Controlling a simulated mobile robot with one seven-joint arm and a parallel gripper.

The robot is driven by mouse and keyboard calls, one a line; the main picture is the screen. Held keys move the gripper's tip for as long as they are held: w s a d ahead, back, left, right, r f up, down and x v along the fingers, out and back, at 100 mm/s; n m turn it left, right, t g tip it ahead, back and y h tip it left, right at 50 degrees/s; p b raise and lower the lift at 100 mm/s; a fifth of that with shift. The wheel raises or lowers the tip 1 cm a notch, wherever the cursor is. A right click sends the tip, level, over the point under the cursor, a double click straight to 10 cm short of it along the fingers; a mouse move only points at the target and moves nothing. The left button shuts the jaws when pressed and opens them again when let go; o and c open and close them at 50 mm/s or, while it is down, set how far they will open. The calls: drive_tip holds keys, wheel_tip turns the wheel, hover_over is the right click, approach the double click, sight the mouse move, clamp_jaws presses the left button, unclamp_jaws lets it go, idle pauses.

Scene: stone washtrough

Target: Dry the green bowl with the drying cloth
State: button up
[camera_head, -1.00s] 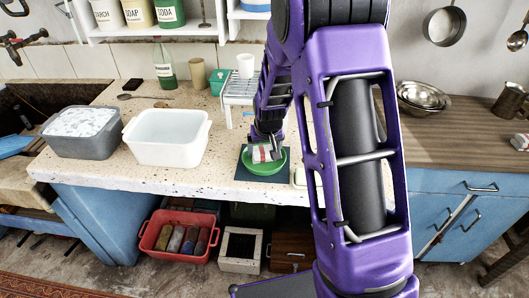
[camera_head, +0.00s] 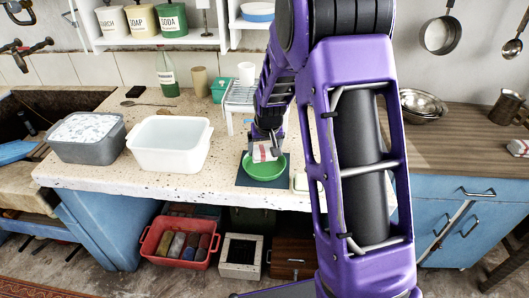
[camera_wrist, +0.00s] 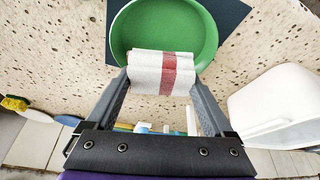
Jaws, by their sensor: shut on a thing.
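The green bowl (camera_head: 264,171) stands upright on a dark mat (camera_head: 246,181) near the front edge of the stone counter. My gripper (camera_head: 265,147) is shut on the drying cloth (camera_head: 262,154), a folded white cloth with a red stripe, over the bowl's far part. In the wrist view the cloth (camera_wrist: 164,73) sits between my fingertips (camera_wrist: 162,84) and overlaps the rim of the bowl (camera_wrist: 165,28). I cannot tell whether the cloth touches the bowl. The cloth hides part of the bowl's inside.
A white basin (camera_head: 169,146) and a grey tub of suds (camera_head: 86,138) stand to the left. A white rack (camera_head: 238,97) with a white cup (camera_head: 246,74) is behind the bowl. A bottle (camera_head: 165,72) stands at the back.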

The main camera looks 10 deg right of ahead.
drive_tip(key=shift+r+p, duration=1.45)
drive_tip(key=shift+r, duration=1.2)
drive_tip(key=shift+d, duration=0.15)
